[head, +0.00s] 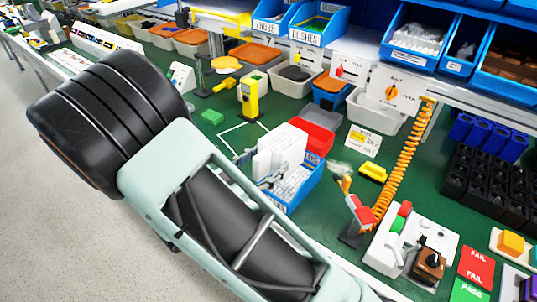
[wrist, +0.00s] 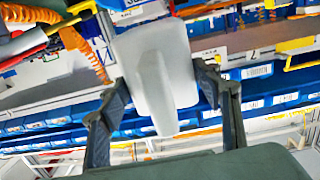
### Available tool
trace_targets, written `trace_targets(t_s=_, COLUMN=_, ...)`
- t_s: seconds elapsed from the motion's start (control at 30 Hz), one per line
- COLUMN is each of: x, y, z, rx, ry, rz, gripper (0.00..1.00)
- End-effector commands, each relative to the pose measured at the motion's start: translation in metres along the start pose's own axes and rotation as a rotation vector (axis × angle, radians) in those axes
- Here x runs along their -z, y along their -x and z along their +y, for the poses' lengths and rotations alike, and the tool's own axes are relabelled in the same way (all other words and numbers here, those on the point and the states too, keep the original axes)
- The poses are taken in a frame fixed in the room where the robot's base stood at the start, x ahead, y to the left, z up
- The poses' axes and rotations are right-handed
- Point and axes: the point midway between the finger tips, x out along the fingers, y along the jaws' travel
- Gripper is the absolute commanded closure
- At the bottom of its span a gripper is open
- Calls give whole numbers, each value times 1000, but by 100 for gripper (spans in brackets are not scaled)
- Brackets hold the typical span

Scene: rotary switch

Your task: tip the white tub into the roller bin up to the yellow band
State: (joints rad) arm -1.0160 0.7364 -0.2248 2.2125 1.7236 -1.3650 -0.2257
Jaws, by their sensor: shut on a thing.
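My gripper (head: 266,179) is shut on the white tub (head: 281,150), low over the bench. In the wrist view the tub (wrist: 152,65) sits between the two dark fingers (wrist: 160,80), with a narrow part pointing down the picture. The tub looks tilted in the head view; its opening and contents cannot be made out. A blue bin (head: 309,188) holding many small white pieces (head: 288,184) is directly below and beside the tub; I take it as the roller bin. Part of the bin is hidden behind the tub and gripper. I cannot make out a yellow band.
A red bin (head: 317,137) stands behind the blue bin. An orange coiled hose (head: 400,155) hangs to the right, near a red-handled tool (head: 361,211) and a yellow block (head: 373,172). A yellow device (head: 249,97) stands behind.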

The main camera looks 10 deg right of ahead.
Motion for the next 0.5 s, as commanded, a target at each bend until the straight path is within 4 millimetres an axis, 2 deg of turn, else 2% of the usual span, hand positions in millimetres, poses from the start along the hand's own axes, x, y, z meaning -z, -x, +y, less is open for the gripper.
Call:
trace_targets(t_s=0.03, x=8, y=1, z=0, rx=-2, ry=-3, rz=-32, gripper=65)
trace_targets(t_s=0.2, x=7, y=4, z=0, rx=-2, ry=-5, rz=-176, gripper=65)
trace_targets(t_s=0.5, x=13, y=3, z=0, rx=-2, ry=-1, rz=-295, gripper=65)
